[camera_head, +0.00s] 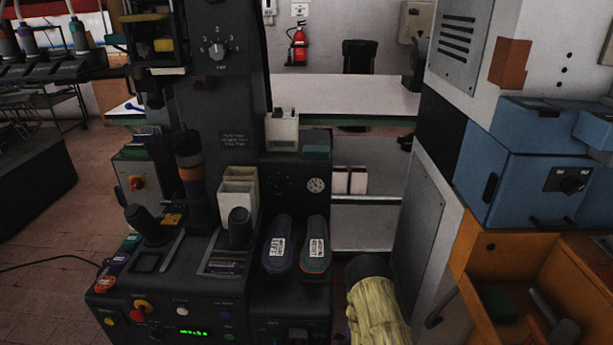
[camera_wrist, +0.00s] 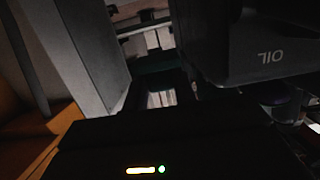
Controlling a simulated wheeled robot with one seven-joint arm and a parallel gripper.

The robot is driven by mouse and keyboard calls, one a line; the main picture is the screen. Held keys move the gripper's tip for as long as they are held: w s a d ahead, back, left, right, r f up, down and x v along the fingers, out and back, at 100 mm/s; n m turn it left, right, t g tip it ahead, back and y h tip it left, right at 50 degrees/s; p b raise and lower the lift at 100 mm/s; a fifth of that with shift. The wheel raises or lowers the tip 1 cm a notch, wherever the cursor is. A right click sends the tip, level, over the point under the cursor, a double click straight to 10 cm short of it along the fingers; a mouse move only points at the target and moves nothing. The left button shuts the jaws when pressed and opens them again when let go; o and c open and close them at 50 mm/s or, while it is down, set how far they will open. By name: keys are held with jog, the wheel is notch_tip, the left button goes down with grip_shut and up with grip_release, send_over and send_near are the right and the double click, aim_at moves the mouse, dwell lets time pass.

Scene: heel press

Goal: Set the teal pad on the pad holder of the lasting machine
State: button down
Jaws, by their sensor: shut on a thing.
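In the wrist view my gripper (camera_wrist: 158,85) shows as dark fingers beyond a black body with small lights. It is shut on a very dark greenish piece, seemingly the teal pad (camera_wrist: 153,64); its outline is hard to make out. In the head view I cannot make out my gripper. The lasting machine (camera_head: 225,120) stands left of centre, with a dark column, an orange-banded cylinder and a front panel. A small teal block (camera_head: 316,152) shows on top of its black gauge box. I cannot tell which part is the pad holder.
Two shoe soles (camera_head: 296,245) with white labels lie at the machine's front. Yellow gloves (camera_head: 376,310) hang beside it. A blue cabinet (camera_head: 530,165) and an orange bin (camera_head: 490,260) stand right. A grey panel (camera_wrist: 75,55) and a dark housing (camera_wrist: 255,45) flank my gripper.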

jog(key=s+r+p, duration=0.2)
jog(key=r+p, duration=0.8)
jog(key=r, duration=0.2)
jog(key=s+r+p, duration=0.2)
jog(key=r+p, duration=0.9)
jog(key=r, duration=0.1)
jog(key=shift+s+d+r+y, duration=0.15)
jog(key=shift+s+d+y, duration=0.15)
jog(key=shift+s+d, duration=0.05)
dwell(1.6)
jog(key=s+a+f+b, duration=0.6)
jog(key=a+f+b, duration=0.4)
jog(key=b, duration=0.6)
jog(key=shift+a+b, duration=0.35)
jog(key=shift+b, duration=0.05)
